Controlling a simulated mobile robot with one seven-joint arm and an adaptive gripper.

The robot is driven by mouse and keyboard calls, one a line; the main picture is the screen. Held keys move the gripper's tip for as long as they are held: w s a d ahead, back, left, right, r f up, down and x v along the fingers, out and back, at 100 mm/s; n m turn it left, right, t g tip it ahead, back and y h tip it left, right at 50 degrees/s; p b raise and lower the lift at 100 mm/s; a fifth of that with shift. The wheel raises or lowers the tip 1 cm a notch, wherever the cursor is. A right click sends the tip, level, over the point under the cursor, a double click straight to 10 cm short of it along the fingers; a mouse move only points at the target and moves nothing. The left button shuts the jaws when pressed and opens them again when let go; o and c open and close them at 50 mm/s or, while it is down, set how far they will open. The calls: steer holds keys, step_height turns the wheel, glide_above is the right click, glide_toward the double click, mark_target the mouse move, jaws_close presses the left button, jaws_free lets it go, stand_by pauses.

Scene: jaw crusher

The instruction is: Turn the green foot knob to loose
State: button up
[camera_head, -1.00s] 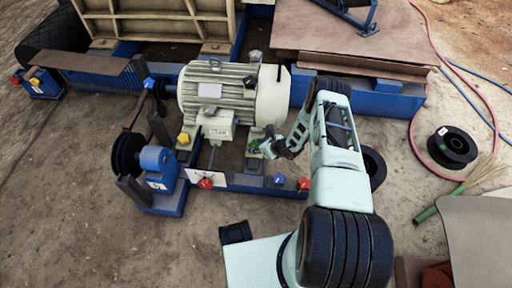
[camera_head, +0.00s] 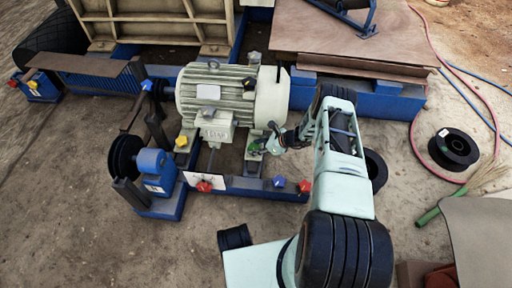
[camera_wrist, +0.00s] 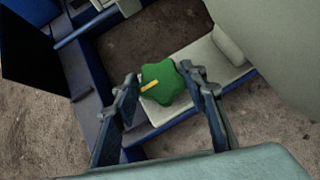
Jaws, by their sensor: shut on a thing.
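The green foot knob (camera_wrist: 163,83) is a star-shaped knob with a yellow pointer mark, on the pale foot of the motor in the wrist view. In the head view the green knob (camera_head: 254,148) is small and partly hidden by my gripper. My gripper (camera_wrist: 163,86) has a finger on each side of the knob and is shut on it. In the head view my gripper (camera_head: 264,145) reaches the motor's right front foot from the right. The yellow mark points to the left and slightly down in the wrist view.
The cream motor (camera_head: 232,95) stands behind the knob on a blue frame. A black cable spool (camera_head: 454,148) lies on the ground at right.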

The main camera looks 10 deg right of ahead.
steer(key=shift+d, duration=0.1)
stand_by(0.3)
steer(key=o, duration=1.2)
steer(key=shift+c, duration=0.2)
steer(key=shift+r, duration=0.1)
steer(key=v, duration=1.2)
